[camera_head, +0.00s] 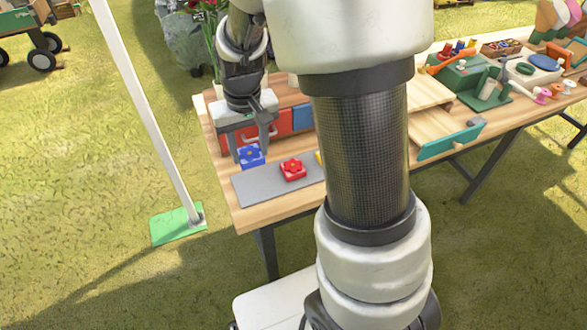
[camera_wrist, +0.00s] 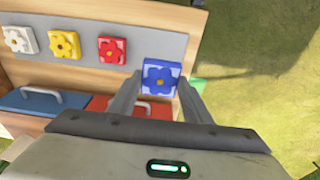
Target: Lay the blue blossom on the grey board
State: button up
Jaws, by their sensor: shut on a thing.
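In the wrist view the blossom (camera_wrist: 161,77) sits between both fingertips (camera_wrist: 161,88), face to the camera. The grey board (camera_head: 258,190) lies flat along the table's front. The blossom is at the board's end, overlapping its edge in the wrist view (camera_wrist: 165,44). I cannot tell whether it touches the board. A red blossom (camera_wrist: 112,50), a yellow blossom (camera_wrist: 65,45) and a white blossom (camera_wrist: 20,40) lie in a row on the board.
A red drawer (camera_wrist: 100,103) and a blue drawer (camera_wrist: 40,99) with pale handles stand behind the board on the wooden table (camera_head: 243,215). My arm hides the table's middle. Tools and toys crowd its right end. A white pole (camera_head: 145,105) stands left of the table.

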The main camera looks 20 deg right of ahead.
aim_at(255, 184)
notch_tip(255, 184, down, 10)
jog(key=shift+r+b, duration=0.15)
jog(key=shift+b, duration=0.75)
jog(key=shift+f, duration=0.25)
jog(key=o, duration=1)
jog(key=shift+r, duration=0.1)
jog(key=shift+o, duration=0.2)
jog(key=shift+r, duration=0.1)
